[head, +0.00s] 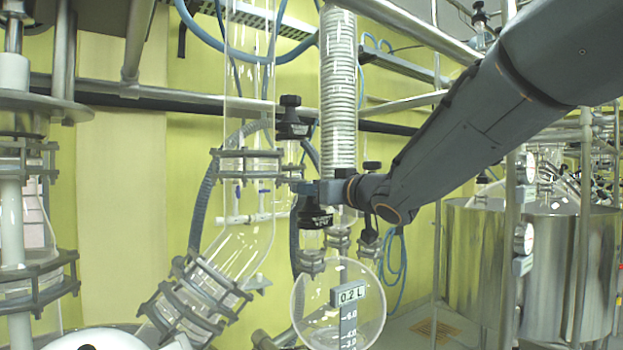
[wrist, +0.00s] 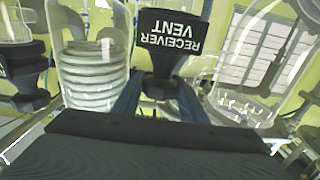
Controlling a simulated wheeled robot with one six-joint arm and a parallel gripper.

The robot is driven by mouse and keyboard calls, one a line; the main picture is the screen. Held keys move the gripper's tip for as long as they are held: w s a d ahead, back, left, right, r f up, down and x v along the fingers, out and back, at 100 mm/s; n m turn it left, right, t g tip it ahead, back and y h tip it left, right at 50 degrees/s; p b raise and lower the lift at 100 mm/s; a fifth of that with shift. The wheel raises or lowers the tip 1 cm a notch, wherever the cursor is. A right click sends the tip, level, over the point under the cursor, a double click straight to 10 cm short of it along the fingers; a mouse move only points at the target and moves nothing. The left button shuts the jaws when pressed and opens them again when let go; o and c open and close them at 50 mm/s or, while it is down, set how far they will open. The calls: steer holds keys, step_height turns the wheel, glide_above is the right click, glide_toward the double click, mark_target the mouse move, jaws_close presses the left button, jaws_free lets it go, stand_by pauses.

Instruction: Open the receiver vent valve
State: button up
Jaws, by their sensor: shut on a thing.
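The receiver vent valve has a black handle marked "RECEIVER VENT" (wrist: 168,48), which shows upside down in the wrist view. In the head view its black body (head: 315,219) sits just below my gripper (head: 312,190), above the round glass receiver (head: 368,300). In the wrist view the two fingers of my gripper (wrist: 160,98) reach to either side of the handle's lower part, and the gripper is shut on it. The fingertips are partly hidden behind the handle. How far the valve is turned cannot be told.
Another black valve knob (head: 291,118) stands close above and left. A coiled glass condenser (head: 339,85) rises just behind my gripper. The receiver carries a "0.2 L" display (head: 347,294). Glass pipes with grey clamped flanges (head: 195,300) lie left. A steel tank (head: 475,260) stands right.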

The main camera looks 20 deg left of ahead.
steer(key=shift+r+n+g+y+p, duration=0.3)
steer(key=shift+g+p, duration=0.1)
steer(key=shift+p, duration=0.25)
steer(key=shift+w+d+f+n+g+y+p, duration=0.15)
steer(key=shift+n+g+y+p, duration=0.25)
steer(key=shift+n+g+y, duration=0.4)
steer(key=n+g+y, duration=0.1)
steer(key=n+g, duration=0.1)
steer(key=g, duration=0.2)
steer(key=shift+f+n+g, duration=0.1)
steer(key=shift+n+g, duration=0.2)
steer(key=shift+n, duration=0.1)
steer(key=shift+n+g+y, duration=0.4)
steer(key=shift+n+g, duration=0.4)
steer(key=shift+g, duration=0.4)
steer(key=shift+s, duration=0.2)
steer(key=o, duration=0.9)
steer(key=shift+s+a, duration=0.1)
steer(key=shift+a, duration=0.1)
steer(key=shift+c, duration=0.2)
